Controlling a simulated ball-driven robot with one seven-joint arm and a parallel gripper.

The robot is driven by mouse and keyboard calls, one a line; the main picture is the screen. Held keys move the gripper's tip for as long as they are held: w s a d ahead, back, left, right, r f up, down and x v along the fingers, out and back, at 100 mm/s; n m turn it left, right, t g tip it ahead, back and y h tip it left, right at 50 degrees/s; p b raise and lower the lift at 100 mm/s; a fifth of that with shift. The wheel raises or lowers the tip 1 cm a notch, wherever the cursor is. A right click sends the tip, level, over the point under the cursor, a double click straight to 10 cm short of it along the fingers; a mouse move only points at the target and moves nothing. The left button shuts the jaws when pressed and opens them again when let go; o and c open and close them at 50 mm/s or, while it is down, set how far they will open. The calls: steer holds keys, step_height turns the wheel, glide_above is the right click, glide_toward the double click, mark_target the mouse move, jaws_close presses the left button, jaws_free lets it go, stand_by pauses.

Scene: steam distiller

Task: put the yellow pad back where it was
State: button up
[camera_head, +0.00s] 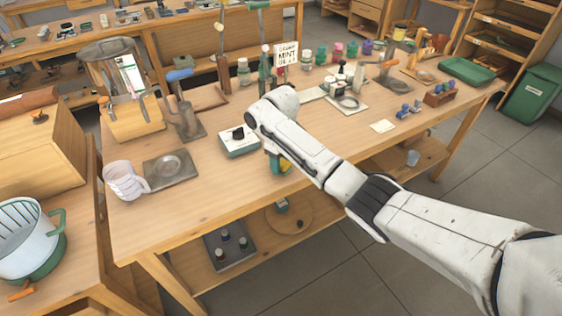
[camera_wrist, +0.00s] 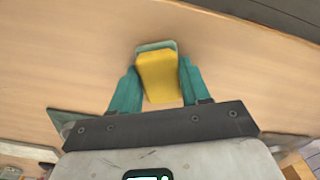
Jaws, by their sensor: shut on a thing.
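The yellow pad (camera_wrist: 159,76) is held between the two teal fingers of my gripper (camera_wrist: 156,88) in the wrist view. A pale grey-green edge shows at the pad's far end. In the head view, my gripper (camera_head: 279,163) is at the front part of the wooden workbench (camera_head: 215,205), to the right of a white box with a black knob (camera_head: 238,140). Only a little yellow shows there, as my arm hides most of the gripper. Whether the pad touches the bench top, I cannot tell.
A flat grey plate (camera_head: 171,170) and a white mug (camera_head: 122,180) stand to the left. A small pale yellow card (camera_head: 382,126) lies to the right. Bottles and a "MINT" sign (camera_head: 286,54) stand behind my arm. The bench's front left area is clear.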

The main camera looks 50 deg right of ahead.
steer(key=shift+f, duration=0.15)
steer(key=o, duration=1)
